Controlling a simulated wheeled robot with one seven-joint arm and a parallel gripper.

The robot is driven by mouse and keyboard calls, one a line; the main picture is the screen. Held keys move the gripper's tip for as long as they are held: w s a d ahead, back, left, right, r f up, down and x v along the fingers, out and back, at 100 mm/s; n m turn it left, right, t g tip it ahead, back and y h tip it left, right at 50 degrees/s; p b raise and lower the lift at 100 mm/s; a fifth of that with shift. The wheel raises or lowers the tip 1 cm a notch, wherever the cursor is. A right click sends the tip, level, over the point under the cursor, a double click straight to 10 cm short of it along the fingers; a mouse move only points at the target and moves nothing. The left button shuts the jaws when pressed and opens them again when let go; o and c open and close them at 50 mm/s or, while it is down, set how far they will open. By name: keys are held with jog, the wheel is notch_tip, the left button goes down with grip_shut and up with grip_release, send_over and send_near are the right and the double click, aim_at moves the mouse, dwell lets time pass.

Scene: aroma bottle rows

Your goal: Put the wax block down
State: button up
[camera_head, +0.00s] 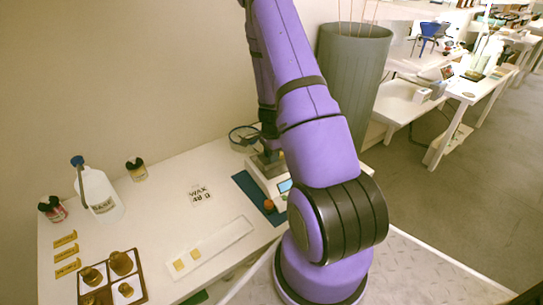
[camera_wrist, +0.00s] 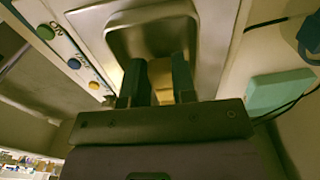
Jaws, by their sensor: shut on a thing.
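My gripper (camera_wrist: 160,82) is shut on a yellow wax block (camera_wrist: 161,72), whose lower part shows between the two dark fingers in the wrist view. The fingers are over a metal pan (camera_wrist: 120,17) on a device with coloured buttons. I cannot tell whether the block touches the pan. In the head view my gripper (camera_head: 265,157) is low over the white device (camera_head: 262,182), largely hidden behind my purple arm. The block does not show clearly there. Two other yellow blocks (camera_head: 179,265) (camera_head: 196,254) lie on a white strip (camera_head: 228,237).
The device stands by a blue mat (camera_head: 248,188) on the white table (camera_head: 150,225). A round blue-rimmed dish (camera_head: 243,136) is behind it. A jug (camera_head: 98,195), small bottles (camera_head: 137,170) and a brown tray (camera_head: 141,290) stand left. A grey bin (camera_head: 352,80) is behind my arm.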

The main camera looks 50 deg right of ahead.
jog(key=shift+f, duration=0.2)
jog(key=o, duration=0.6)
